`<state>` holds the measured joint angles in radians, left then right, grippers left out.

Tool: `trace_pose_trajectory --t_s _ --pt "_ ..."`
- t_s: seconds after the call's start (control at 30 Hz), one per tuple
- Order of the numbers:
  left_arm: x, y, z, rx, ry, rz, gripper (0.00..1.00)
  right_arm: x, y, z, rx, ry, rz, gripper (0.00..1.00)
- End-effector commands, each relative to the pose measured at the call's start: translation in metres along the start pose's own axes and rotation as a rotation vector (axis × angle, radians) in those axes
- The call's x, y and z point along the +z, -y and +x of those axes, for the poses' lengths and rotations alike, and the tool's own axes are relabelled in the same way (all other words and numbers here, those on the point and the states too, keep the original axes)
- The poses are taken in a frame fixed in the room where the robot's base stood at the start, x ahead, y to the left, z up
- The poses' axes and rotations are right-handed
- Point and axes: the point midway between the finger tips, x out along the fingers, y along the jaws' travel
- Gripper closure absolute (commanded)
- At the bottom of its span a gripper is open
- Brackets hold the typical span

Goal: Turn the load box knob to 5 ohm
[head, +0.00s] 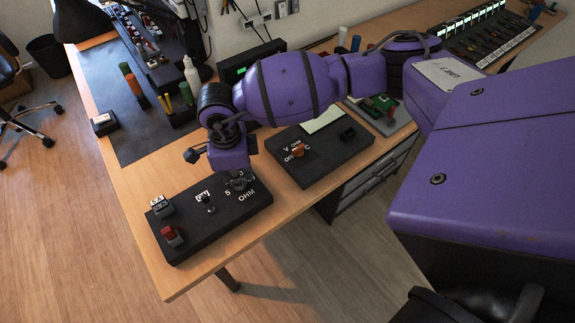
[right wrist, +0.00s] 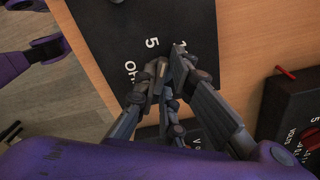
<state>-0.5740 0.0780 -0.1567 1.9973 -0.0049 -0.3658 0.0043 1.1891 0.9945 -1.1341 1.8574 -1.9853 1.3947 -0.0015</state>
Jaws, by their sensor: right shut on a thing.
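The load box (head: 190,236) is a black box at the table's front corner, marked 5 and OHM on top. My right gripper (head: 239,184) points down over the OHM end of the box and is shut on the load box knob. In the right wrist view its fingers (right wrist: 168,75) are close together beside the marks 5 and 1, over the load box top (right wrist: 188,22). The knob is hidden by the fingers, so its setting cannot be read. My left gripper is not in view.
The load box also carries a small toggle (head: 208,203), a red switch (head: 171,236) and terminals (head: 160,206). A dark mat (head: 118,130) lies behind, with bare table (head: 150,172) between.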

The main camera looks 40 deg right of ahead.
Motion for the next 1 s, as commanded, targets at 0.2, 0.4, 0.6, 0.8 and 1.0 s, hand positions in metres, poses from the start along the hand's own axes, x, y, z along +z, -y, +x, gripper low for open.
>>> trace_pose_trajectory --t_s 0.2,0.4,0.6,0.8,1.0 --pt "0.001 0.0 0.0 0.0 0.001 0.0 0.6 0.002 0.002 -0.002 -0.004 0.003 -0.043 1.0" --pt "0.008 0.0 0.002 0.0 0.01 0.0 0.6 0.002 0.002 -0.002 -0.004 0.003 -0.174 1.0" --pt "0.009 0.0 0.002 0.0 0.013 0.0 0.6 0.002 0.002 -0.003 -0.005 0.004 -0.178 1.0" --pt "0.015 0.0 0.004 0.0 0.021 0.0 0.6 0.002 0.002 -0.001 -0.004 0.003 -0.278 1.0" --pt "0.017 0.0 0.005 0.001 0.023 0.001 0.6 0.002 0.002 -0.003 -0.005 0.004 -0.353 1.0"
